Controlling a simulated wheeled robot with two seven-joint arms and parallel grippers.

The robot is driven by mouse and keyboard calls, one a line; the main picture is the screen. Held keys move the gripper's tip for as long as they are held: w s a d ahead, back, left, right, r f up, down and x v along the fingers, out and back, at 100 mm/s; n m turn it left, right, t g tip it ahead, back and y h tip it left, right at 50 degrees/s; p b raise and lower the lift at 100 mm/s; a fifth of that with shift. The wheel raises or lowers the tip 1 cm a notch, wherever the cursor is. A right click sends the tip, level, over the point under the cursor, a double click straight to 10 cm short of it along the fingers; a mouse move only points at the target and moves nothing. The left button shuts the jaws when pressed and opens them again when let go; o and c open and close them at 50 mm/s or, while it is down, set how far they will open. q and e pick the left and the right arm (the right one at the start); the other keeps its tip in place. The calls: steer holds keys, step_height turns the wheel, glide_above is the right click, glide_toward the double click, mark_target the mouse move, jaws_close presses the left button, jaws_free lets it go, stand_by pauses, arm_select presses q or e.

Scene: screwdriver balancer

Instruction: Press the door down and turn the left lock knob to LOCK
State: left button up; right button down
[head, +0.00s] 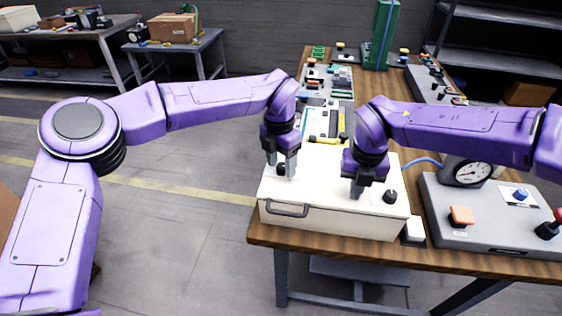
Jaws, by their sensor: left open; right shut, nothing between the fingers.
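A cream-coloured box with a flat lid, the door (325,190), sits at the front left of the wooden table, with a dark handle on its front. The lid looks level. The left lock knob (281,170) is dark and sits on the lid's left part. My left gripper (285,171) is open right at this knob, its fingers partly hiding it; I cannot tell if they touch it. The right black knob (390,196) is in plain view. My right gripper (357,194) is shut and empty, its tips at the lid's surface left of the right knob. The knob labels are not readable.
A grey panel with a gauge (472,172), an orange button (461,216) and a blue knob (521,194) stands to the right. A white block (414,230) is beside the box. Several devices and a green column (381,35) stand farther back.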

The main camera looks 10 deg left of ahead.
steer(key=shift+f, duration=0.1)
arm_select(q)
step_height(320, 180, up, 12)
steer(key=shift+w+a, duration=0.15)
steer(key=shift+a, duration=0.15)
step_height(320, 180, up, 6)
steer(key=p, duration=0.6)
glide_above(279, 165)
steer(key=shift+f, duration=0.1)
arm_select(e)
step_height(279, 165, up, 7)
steer(key=shift+r, duration=0.1)
arm_select(q)
steer(key=shift+f, duration=0.15)
